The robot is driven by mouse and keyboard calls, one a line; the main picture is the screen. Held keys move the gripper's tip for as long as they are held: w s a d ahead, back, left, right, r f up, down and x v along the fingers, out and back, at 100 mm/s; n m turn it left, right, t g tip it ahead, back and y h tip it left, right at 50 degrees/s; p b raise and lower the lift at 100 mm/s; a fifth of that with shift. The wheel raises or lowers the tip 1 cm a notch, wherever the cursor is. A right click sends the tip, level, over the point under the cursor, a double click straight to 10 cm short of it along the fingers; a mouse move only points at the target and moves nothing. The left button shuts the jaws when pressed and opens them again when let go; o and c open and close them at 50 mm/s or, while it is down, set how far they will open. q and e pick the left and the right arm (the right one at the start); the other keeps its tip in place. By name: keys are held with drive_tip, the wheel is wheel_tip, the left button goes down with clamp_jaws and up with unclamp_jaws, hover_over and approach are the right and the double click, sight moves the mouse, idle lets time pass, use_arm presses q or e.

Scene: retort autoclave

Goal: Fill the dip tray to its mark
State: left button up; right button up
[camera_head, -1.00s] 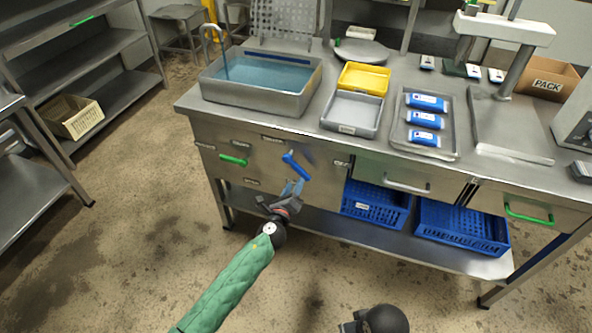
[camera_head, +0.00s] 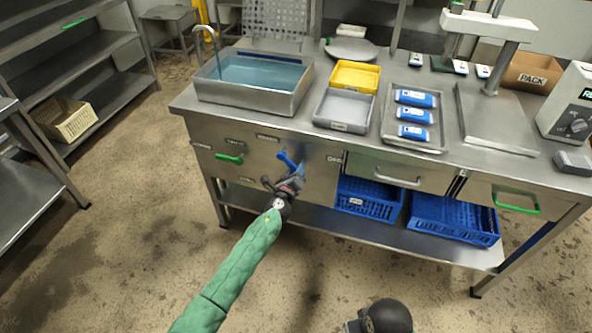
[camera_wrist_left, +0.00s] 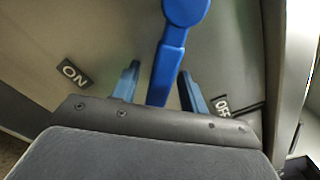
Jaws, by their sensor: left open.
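The dip tray (camera_head: 207,90) is the grey metal basin at the bench's left end. It holds blue water (camera_head: 262,76), with a dark blue line along its far inner wall. A thin blue stream (camera_head: 219,66) falls from the curved tap (camera_head: 206,34) into it. A blue lever (camera_head: 287,160) is on the front panel. In the left wrist view the lever (camera_wrist_left: 174,50) runs down between the open fingers of my left gripper (camera_wrist_left: 158,88), with gaps visible on both sides. An ON label (camera_wrist_left: 73,72) is left of it, an OFF label (camera_wrist_left: 222,106) right. My right gripper's jaws are not visible.
A yellow tray (camera_head: 354,76), a grey tray (camera_head: 340,126) and a tray of blue packs (camera_head: 416,147) stand on the bench. Blue crates (camera_head: 369,200) sit on the shelf below. The floor in front is clear.

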use_arm(q)
clamp_jaws()
